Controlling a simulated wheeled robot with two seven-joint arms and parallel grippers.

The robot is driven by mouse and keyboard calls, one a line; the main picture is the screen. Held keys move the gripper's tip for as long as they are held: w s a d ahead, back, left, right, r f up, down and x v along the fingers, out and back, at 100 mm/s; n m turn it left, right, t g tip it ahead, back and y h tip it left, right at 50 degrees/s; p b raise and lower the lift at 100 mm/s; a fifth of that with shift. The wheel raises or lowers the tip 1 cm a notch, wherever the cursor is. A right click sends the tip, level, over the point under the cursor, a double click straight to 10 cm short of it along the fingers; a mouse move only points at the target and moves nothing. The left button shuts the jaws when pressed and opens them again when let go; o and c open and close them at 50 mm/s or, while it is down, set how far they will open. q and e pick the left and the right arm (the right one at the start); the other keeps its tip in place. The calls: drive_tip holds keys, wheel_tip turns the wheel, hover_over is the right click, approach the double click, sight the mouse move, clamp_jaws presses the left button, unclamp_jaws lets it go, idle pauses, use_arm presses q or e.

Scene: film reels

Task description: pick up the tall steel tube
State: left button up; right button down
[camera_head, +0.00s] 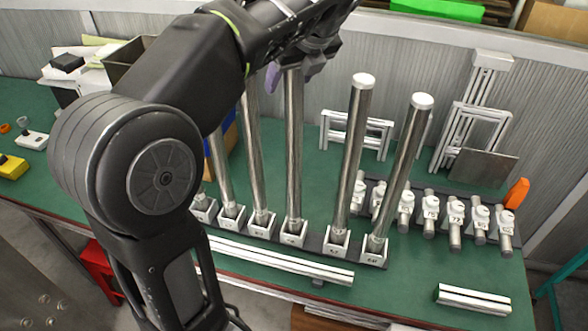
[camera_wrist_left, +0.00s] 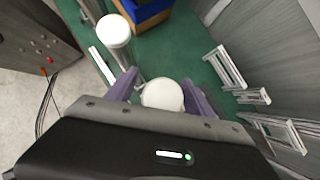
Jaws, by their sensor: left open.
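Several tall steel tubes stand in a row of white numbered holders on a green bench. My left gripper (camera_head: 291,72) is open at the upper end of one tall steel tube (camera_head: 293,150), hiding its top in the head view. In the left wrist view, the tube's white cap (camera_wrist_left: 162,95) lies between the two purple fingers of the gripper (camera_wrist_left: 160,92). I cannot tell whether the fingers touch it. Two capped tubes (camera_head: 350,150) and (camera_head: 403,170) stand to the right, and others stand to the left, partly behind my arm. My right gripper is not in view.
A neighbouring tube's white cap (camera_wrist_left: 113,30) is close to the gripper. Short tubes with white fittings (camera_head: 430,207) lie right of the row. White frames (camera_head: 357,133) stand behind. A white rail (camera_head: 285,260) lies in front, and a short rail (camera_head: 473,299) at the right.

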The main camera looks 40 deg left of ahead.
use_arm(q)
drive_tip(key=shift+c, duration=0.5)
clamp_jaws()
idle(0.8)
